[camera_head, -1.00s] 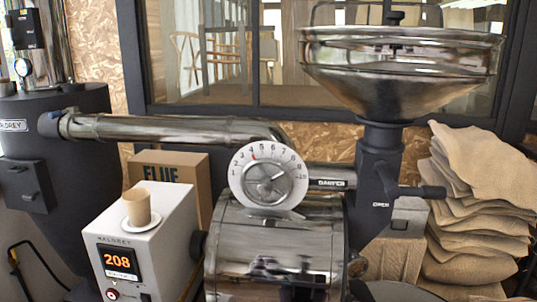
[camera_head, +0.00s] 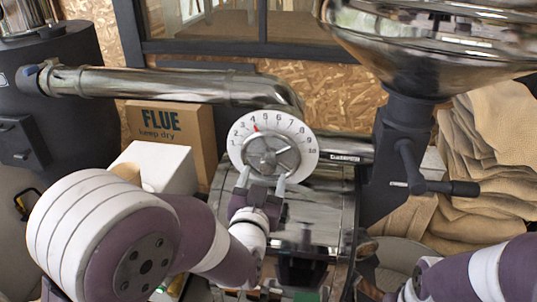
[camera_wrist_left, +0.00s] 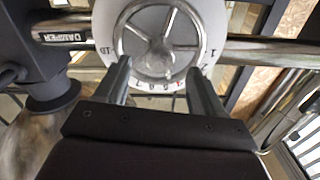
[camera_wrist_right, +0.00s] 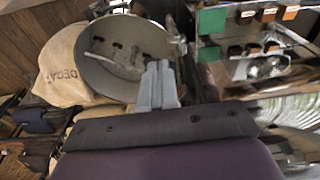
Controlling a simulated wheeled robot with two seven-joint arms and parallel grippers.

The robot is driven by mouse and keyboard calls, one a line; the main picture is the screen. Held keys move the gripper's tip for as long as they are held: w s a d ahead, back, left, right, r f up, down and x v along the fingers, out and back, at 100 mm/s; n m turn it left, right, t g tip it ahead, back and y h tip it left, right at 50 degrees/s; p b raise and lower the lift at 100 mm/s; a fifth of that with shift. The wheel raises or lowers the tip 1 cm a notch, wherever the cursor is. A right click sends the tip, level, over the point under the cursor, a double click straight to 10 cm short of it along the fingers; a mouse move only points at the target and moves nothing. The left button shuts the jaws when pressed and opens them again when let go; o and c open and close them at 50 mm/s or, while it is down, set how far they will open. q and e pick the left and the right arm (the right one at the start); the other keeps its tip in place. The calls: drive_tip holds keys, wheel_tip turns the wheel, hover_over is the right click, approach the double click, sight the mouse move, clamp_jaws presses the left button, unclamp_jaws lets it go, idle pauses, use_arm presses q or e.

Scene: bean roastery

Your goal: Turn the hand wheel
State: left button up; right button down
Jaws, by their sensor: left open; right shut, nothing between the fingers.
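The hand wheel (camera_head: 267,156) is a spoked metal wheel in the middle of a white round dial (camera_head: 308,165) with numbers and a red mark near 4. My left gripper (camera_head: 262,180) is open, just below the wheel's hub, its fingers pointing up at the dial. In the left wrist view the wheel (camera_wrist_left: 157,52) lies ahead, between and beyond the two spread fingertips (camera_wrist_left: 159,68). I cannot tell whether they touch it. My right gripper (camera_wrist_right: 158,68) is shut and empty in the right wrist view. Its arm enters the head view at the lower right.
A metal pipe (camera_head: 170,84) runs left above the dial. A dark hopper stand with a side lever (camera_head: 437,186) stands to the right. A FLUE box (camera_head: 190,140) and white control box (camera_head: 160,165) are on the left. A DECAF sack (camera_wrist_right: 62,68) and round tray (camera_wrist_right: 105,75) lie ahead of the right gripper.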

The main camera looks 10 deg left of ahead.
sight(267, 170)
use_arm(q)
drive_tip(key=w+p, duration=0.1)
drive_tip(key=w, duration=0.2)
drive_tip(key=w+p, duration=0.1)
drive_tip(key=w, duration=0.2)
drive_tip(key=shift+w+f, duration=0.2)
drive_tip(key=shift+w, duration=0.2)
drive_tip(key=shift+r, duration=0.1)
drive_tip(key=shift+s+r, duration=0.1)
drive_tip(key=shift+s, duration=0.05)
drive_tip(key=shift+w, duration=0.3)
drive_tip(key=shift+w+f, duration=0.2)
drive_tip(key=c, duration=0.3)
clamp_jaws()
use_arm(e)
drive_tip(key=r, duration=0.1)
drive_tip(key=w+r, duration=0.1)
drive_tip(key=r, duration=0.1)
